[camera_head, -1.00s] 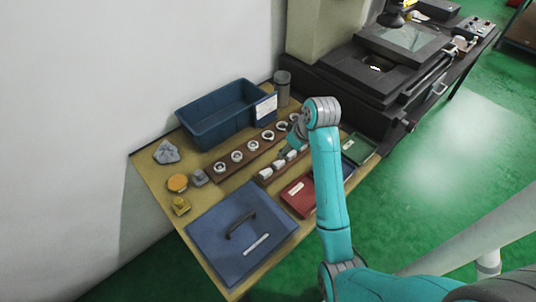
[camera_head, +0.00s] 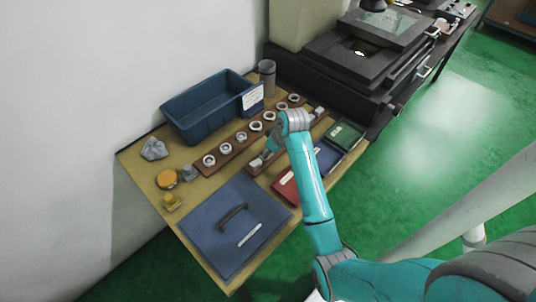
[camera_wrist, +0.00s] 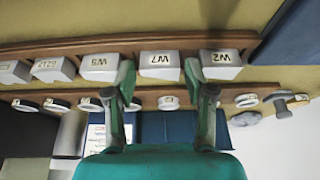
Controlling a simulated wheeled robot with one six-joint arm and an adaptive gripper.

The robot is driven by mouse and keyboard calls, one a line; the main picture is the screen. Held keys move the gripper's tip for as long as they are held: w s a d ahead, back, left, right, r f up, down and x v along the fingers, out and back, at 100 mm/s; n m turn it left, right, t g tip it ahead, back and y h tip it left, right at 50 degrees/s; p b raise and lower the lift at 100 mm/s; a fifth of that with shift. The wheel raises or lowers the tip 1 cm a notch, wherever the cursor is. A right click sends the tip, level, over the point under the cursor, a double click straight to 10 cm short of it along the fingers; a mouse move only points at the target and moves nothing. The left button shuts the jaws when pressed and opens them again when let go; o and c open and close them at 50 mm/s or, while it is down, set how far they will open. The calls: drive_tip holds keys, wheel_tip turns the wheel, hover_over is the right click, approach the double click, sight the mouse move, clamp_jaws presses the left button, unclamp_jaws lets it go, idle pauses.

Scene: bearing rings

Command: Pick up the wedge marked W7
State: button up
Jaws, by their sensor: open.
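The wedge marked W7 (camera_wrist: 160,65) is a pale grey block with a dark label on a yellow patch. It sits in a row on a brown wooden rack (camera_wrist: 150,45) in the wrist view. My gripper (camera_wrist: 158,66) is open and empty, with one finger on each side of W7 in that view. I cannot tell how high the fingers are above it. In the head view, my gripper (camera_head: 270,147) is over the wedge rack and hides most of the row, including which wedge is W7.
Similar wedges flank W7, one marked W2 (camera_wrist: 221,65) at right and another (camera_wrist: 99,67) at left. A board with white rings (camera_head: 240,137) runs alongside.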

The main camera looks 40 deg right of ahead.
drive_tip(key=shift+w+f, duration=0.1)
drive_tip(key=shift+f, duration=0.1)
drive_tip(key=c, duration=1)
